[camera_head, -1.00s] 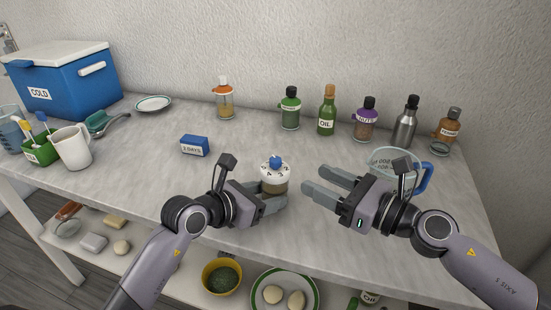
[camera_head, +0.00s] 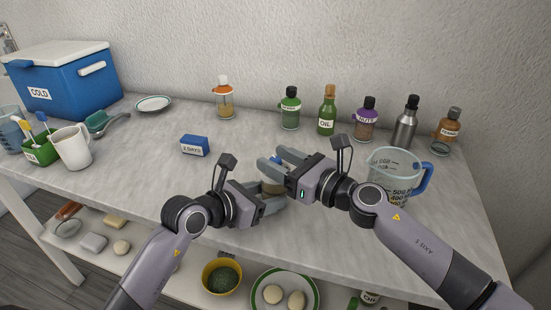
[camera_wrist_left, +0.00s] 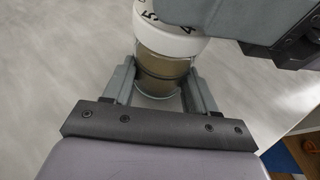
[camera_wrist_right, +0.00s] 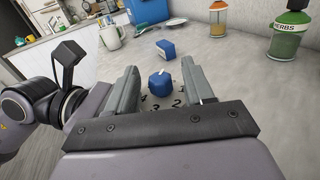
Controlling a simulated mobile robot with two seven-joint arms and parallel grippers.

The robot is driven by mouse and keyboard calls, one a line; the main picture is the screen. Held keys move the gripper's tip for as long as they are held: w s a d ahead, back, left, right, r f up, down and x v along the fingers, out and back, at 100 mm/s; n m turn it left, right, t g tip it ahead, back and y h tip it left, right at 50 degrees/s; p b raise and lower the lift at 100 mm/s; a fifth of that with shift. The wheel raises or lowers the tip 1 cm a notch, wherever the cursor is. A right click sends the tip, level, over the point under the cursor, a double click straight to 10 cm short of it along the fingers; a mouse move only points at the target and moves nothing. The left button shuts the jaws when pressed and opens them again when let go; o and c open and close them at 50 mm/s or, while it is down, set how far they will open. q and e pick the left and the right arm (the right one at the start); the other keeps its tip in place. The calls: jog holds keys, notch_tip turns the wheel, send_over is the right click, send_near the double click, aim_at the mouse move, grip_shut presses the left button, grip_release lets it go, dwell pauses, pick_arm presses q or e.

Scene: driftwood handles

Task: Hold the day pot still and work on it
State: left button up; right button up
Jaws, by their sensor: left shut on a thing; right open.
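The day pot is a small jar with a white numbered lid and a blue knob. In the left wrist view its clear body (camera_wrist_left: 162,75) shows brownish contents, and its white lid (camera_wrist_left: 172,42) carries black numbers. My left gripper (camera_head: 272,202) is shut on the jar's body, low near the table. My right gripper (camera_head: 270,160) is open at the lid, and hides much of the pot in the head view. In the right wrist view the blue knob (camera_wrist_right: 161,84) stands between the two open fingers (camera_wrist_right: 163,88), with gaps at its sides.
A blue "2 DAYS" block (camera_head: 195,146) lies behind and left of the pot. A measuring jug (camera_head: 393,172) stands close to my right arm. Several bottles, including the green oil bottle (camera_head: 327,112), line the back. The table's front middle-left is clear.

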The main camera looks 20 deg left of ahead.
jog(key=shift+w+a, duration=0.15)
jog(key=shift+a, duration=0.25)
grip_shut()
